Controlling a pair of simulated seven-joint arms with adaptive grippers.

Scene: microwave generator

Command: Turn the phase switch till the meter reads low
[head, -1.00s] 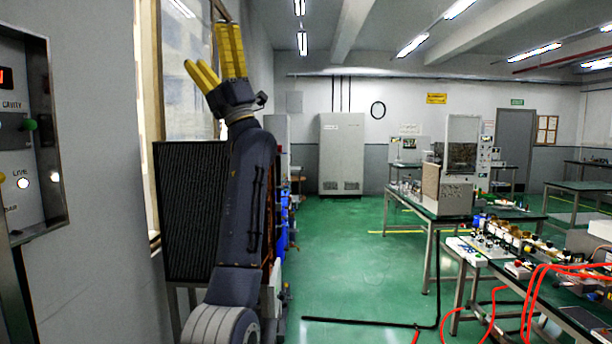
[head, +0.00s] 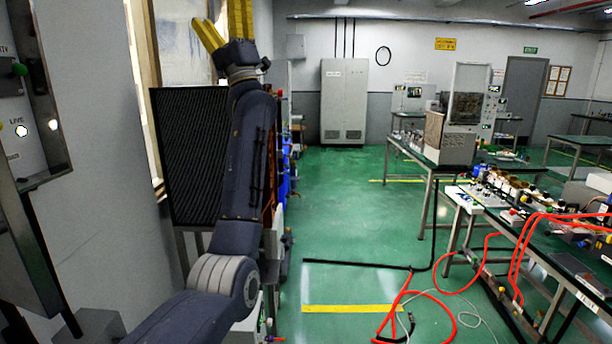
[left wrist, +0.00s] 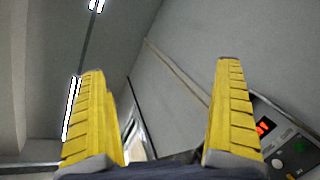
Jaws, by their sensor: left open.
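My left gripper (head: 224,20) is raised high with its yellow fingers pointing up, open and empty. In the left wrist view its two fingers (left wrist: 161,66) stand wide apart with nothing between them. A wall control panel (head: 12,110) is cut off at the left edge of the head view, with a green knob (head: 19,69) and a lit lamp marked LIVE (head: 22,131). The left wrist view shows the panel at lower right, with a red lit display (left wrist: 265,126) and a green knob (left wrist: 299,147). The digits are unreadable. I cannot identify the phase switch. My right gripper is not in view.
A dark ribbed panel (head: 188,150) stands behind my left arm near the window. Benches with equipment (head: 520,205) stand at right, with red cables (head: 400,310) trailing onto the floor. A grey cabinet (head: 344,100) stands at the back. The green floor (head: 350,220) between is mostly clear.

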